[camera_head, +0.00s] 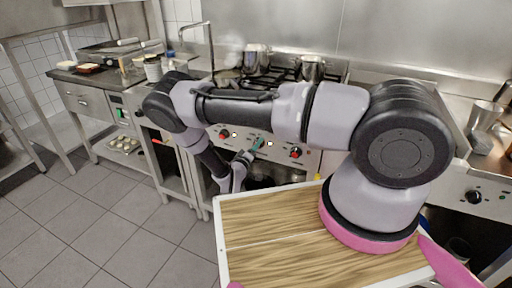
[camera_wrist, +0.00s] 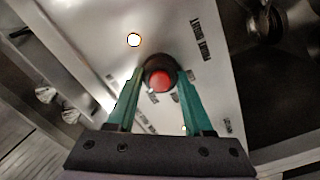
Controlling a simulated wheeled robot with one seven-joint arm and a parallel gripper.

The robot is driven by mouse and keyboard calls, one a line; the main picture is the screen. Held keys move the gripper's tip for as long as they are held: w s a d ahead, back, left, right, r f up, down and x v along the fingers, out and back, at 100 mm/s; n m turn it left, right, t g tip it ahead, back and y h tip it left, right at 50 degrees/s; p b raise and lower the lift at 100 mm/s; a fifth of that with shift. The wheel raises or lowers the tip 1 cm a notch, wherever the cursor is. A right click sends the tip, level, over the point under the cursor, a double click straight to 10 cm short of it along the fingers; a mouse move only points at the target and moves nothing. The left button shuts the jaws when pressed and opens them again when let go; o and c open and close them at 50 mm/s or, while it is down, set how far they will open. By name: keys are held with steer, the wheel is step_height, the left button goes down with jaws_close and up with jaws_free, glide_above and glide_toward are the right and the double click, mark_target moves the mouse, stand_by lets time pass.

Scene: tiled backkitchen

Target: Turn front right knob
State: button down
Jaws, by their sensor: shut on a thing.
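The stove's front panel (camera_head: 282,153) carries a row of black knobs with red centres. One red-centred knob (camera_head: 223,134) shows left of my gripper (camera_head: 258,143), and another red-centred knob (camera_head: 296,153) shows to its right. In the wrist view, the two green fingers of my gripper (camera_wrist: 160,76) are closed around a round dark knob with a red face (camera_wrist: 160,81), one finger on each side. In the head view that gripped knob is mostly hidden by the fingers. I cannot read the printed labels beside it.
Pots (camera_head: 256,60) stand on the black hob grates above the panel. A lit round indicator (camera_wrist: 134,40) is on the panel near the gripped knob. A wooden-topped board (camera_head: 270,262) lies below my arm. A counter with drawers (camera_head: 85,100) stands left; the tiled floor there is clear.

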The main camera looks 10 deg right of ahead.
steer(key=shift+f+m, duration=0.1)
steer(key=shift+m, duration=2.1)
steer(key=shift+s, duration=0.1)
steer(key=shift+c, duration=1.4)
jaws_free()
steer(key=v, duration=1)
steer(key=shift+s+a, duration=0.2)
steer(key=shift+s, duration=0.1)
